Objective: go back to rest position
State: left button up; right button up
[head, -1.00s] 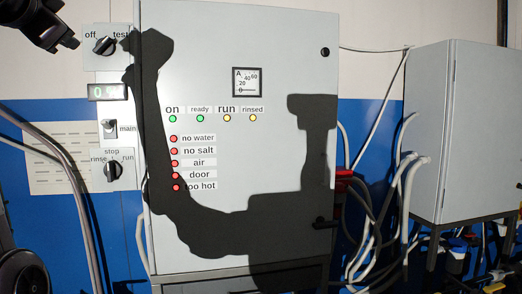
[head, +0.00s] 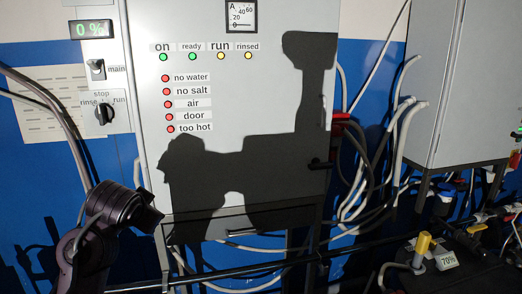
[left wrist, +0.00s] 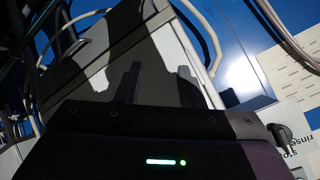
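My left gripper (head: 148,212) is at the lower left of the head view, in front of the lower part of the grey cabinet (head: 285,80) and apart from the switches. In the left wrist view, its dark body fills the bottom. Two dark finger shapes stand apart above it with a gap between them (left wrist: 158,75), and nothing shows held there. The cabinet lies behind them. My right gripper is not in view; a large arm-shaped shadow falls on the cabinet.
The main switch (head: 97,69) and the stop/rinse/run knob (head: 104,113) are on the left. A display (head: 90,29) reads 0 %. Grey pipes (head: 45,110) run at the left. Hoses and a second grey cabinet (head: 460,80) stand right. A yellow-topped item (head: 422,245) is lower right.

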pick_arm(q)
jog(key=s+d+f+n+g+h, duration=0.1)
jog(key=s+d+f+g, duration=0.15)
jog(key=s+f, duration=0.8)
jog(key=s+d+f+n+g+h, duration=0.1)
jog(key=s+d+f+g, duration=0.15)
jog(key=s+f, duration=0.8)
jog(key=s+d+f+n+g, duration=0.1)
jog(key=s+d+f+g, duration=0.1)
jog(key=s+f, duration=0.6)
jog(key=s+f+g+b, duration=0.1)
jog(key=s+f, duration=0.1)
jog(key=f, duration=1.3)
jog(key=s+f+b, duration=0.2)
jog(key=f, duration=1.3)
jog(key=s+a+f+g+b, duration=0.1)
jog(key=s+a+f, duration=0.2)
jog(key=s+f, duration=1.6)
jog(key=shift+a+f+g, duration=0.15)
jog(key=shift+f+g, duration=0.15)
jog(key=shift+f, duration=0.4)
